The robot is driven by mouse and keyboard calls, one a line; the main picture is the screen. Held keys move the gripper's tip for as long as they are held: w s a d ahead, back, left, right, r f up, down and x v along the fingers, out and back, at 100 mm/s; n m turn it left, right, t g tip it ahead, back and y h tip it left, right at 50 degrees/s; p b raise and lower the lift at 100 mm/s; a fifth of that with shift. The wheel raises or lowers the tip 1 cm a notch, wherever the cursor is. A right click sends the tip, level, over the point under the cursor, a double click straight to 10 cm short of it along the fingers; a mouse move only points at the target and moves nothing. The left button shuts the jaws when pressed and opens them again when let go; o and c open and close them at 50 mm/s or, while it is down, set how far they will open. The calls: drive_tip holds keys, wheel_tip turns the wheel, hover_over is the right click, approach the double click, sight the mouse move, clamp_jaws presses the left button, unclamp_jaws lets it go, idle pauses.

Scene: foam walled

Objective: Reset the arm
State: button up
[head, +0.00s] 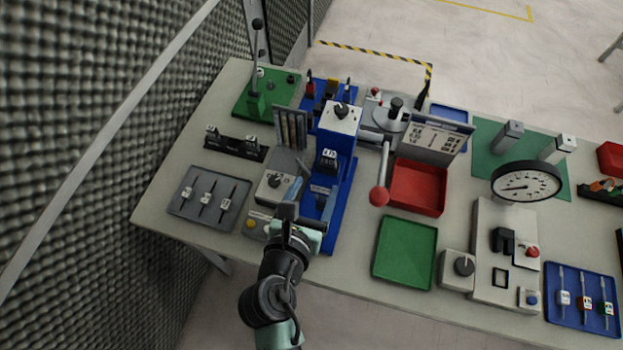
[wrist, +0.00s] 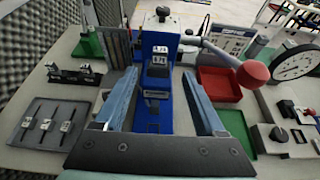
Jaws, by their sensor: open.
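My gripper (head: 306,195) is above the front edge of the workbench, in front of a blue press-like machine (head: 338,145). In the wrist view my gripper (wrist: 161,108) shows two blue-grey fingers spread wide apart with nothing between them. The blue machine (wrist: 160,55) stands beyond the fingers, seen through the gap. My arm (head: 275,290) reaches up from the bottom of the head view and hides part of the bench's front edge. Whether the fingers touch anything cannot be told.
A lever with a red ball (head: 379,195) sticks out right of the machine. A red tray (head: 417,188), green tray (head: 405,252) and round dial (head: 526,181) lie further right. A grey tray with sliders (head: 208,198) is at left. A foam wall (head: 80,150) borders the left side.

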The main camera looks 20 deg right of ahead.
drive_tip(key=w+a+r+m+t+y+b, duration=0.15)
drive_tip(key=w+r+m+t, duration=0.3)
drive_tip(key=r+m, duration=0.6)
drive_tip(key=w+a+r+m+t+y+b, duration=0.1)
drive_tip(key=w+a+r+m+t+b, duration=0.35)
drive_tip(key=r, duration=1.15)
drive_tip(key=s+a+r+m+t+y, duration=0.1)
drive_tip(key=s+r+m, duration=0.3)
drive_tip(key=r, duration=0.4)
drive_tip(key=s+a+r+m+t+y+b, duration=0.1)
drive_tip(key=s+r+m+t+y, duration=0.1)
drive_tip(key=r+m, duration=0.3)
drive_tip(key=s+a+r+m+t+y, duration=0.1)
drive_tip(key=s+r+m+t, duration=0.3)
drive_tip(key=r, duration=0.7)
drive_tip(key=shift+s+a+r+m+y+b, duration=0.25)
drive_tip(key=shift+s+r+m+y+b, duration=0.15)
drive_tip(key=shift+s+m+y, duration=0.35)
